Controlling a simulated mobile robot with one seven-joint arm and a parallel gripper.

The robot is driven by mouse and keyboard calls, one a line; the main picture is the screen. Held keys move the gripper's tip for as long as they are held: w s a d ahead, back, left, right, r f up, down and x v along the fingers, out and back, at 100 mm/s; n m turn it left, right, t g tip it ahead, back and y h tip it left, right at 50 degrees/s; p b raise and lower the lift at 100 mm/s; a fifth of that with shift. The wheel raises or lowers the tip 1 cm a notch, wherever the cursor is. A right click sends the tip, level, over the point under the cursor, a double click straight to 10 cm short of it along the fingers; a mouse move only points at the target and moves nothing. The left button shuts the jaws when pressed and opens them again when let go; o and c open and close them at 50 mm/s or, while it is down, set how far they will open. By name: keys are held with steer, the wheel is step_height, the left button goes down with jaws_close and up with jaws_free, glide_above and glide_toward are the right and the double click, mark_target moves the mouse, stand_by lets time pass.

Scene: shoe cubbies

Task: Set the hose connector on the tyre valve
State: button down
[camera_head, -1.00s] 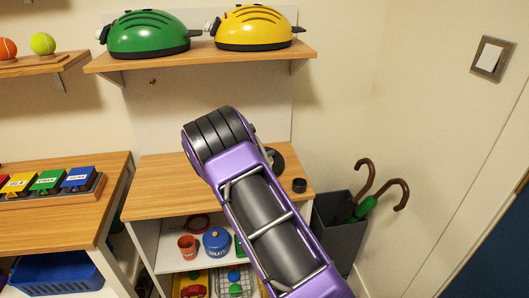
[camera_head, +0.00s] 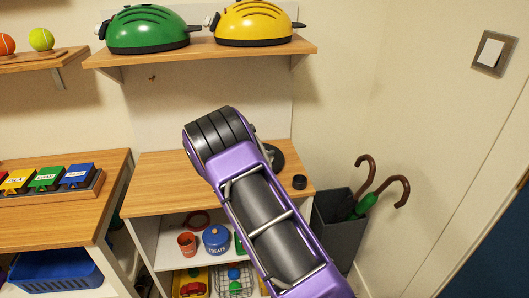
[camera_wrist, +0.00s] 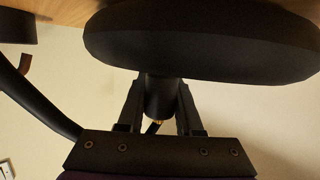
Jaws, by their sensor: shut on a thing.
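In the wrist view my gripper (camera_wrist: 160,112) has its two fingers on either side of a dark cylinder (camera_wrist: 160,98), which I take for the hose connector. A small brass-coloured bit shows at its lower end. A wide black rounded disc (camera_wrist: 200,42) fills the top of that view, right by the cylinder; whether they touch or are one piece I cannot tell. A black disc-like thing (camera_head: 277,156) also shows on the wooden top in the head view, partly behind my arm. My arm hides the gripper there. I cannot make out the tyre valve.
A short black cylinder (camera_head: 299,182) stands on the wooden top (camera_head: 150,197), right of my arm. A grey bin (camera_head: 338,222) with umbrellas stands further right. Green (camera_head: 147,33) and yellow (camera_head: 253,25) domed appliances sit on the shelf above. The left of the wooden top is clear.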

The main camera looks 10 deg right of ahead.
steer(key=c, duration=0.8)
jaws_free()
steer(key=shift+c, duration=0.2)
steer(key=shift+p+v, duration=2.15)
steer(key=shift+v, duration=3.35)
steer(key=shift+r, duration=0.1)
